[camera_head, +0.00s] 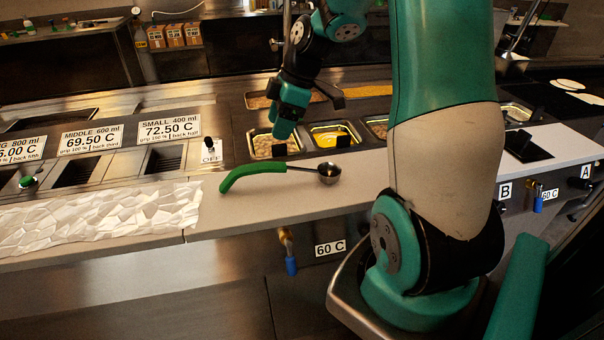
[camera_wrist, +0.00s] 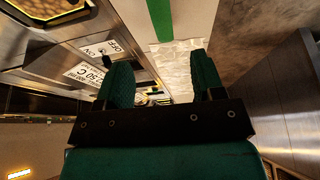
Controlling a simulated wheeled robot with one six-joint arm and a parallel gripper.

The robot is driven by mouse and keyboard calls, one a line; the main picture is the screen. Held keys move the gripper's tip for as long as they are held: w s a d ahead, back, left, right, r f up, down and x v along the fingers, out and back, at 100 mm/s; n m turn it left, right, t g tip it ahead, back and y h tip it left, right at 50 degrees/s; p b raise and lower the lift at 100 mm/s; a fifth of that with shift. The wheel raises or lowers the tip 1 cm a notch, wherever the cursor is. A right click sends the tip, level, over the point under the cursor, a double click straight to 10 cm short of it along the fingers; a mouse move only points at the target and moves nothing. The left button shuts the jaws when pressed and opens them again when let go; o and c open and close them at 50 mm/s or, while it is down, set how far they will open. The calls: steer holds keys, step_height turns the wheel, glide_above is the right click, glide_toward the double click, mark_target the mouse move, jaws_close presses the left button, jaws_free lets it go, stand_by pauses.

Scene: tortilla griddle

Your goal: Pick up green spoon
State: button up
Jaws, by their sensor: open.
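The green spoon (camera_head: 258,168) lies on the pale counter ledge, with its curved green handle to the left and its round metal bowl to the right. In the wrist view, a green strip at the top edge (camera_wrist: 160,18) looks like part of its handle; the rest is out of frame. My gripper (camera_head: 285,128) is above and behind the spoon in the head view, over the food containers and apart from the spoon. In the wrist view, the two teal fingers (camera_wrist: 162,75) stand wide apart with nothing held between them.
Several food containers, one with yellow contents (camera_head: 325,135), sit behind the spoon. A crumpled whitish sheet (camera_head: 95,217) covers the ledge at left. A black switch (camera_head: 210,145) stands behind the handle. The ledge around the spoon is clear; a blue-handled tap (camera_head: 290,255) hangs below.

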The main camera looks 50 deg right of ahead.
mark_target(263, 165)
steer(key=p+x, duration=0.1)
steer(key=x, duration=0.8)
steer(key=shift+f, duration=0.1)
steer(key=shift+p+x, duration=0.85)
steer(key=shift+x, duration=1.8)
steer(key=shift+s, duration=0.15)
steer(key=c, duration=1)
